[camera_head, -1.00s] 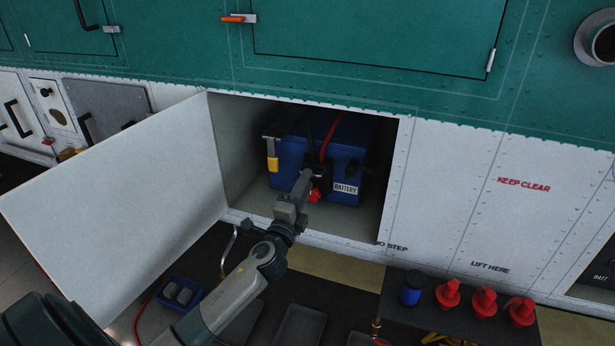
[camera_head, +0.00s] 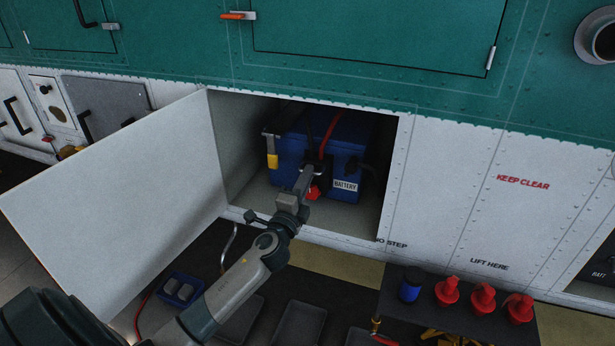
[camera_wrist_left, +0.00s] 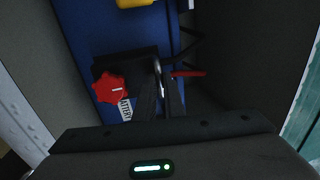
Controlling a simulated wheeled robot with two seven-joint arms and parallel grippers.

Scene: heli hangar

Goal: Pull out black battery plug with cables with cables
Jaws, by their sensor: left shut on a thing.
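The blue battery (camera_head: 345,150) sits in the open white compartment, with a "BATTERY" label on its front. My left gripper (camera_head: 309,168) reaches in at the battery's front and is shut on the black battery plug (camera_wrist_left: 133,68), which is mostly hidden by the gripper in the head view. The plug still looks to be against the battery's front; whether it is seated cannot be told. A red knob (camera_head: 314,191) shows beside the gripper, and also in the left wrist view (camera_wrist_left: 110,87). Dark cables (camera_wrist_left: 180,45) run from the plug area. My right gripper is not in view.
The white door (camera_head: 120,200) stands open to the left. A yellow-tipped latch (camera_head: 272,161) is on the battery's left side. A red cable (camera_head: 328,133) runs over the battery.

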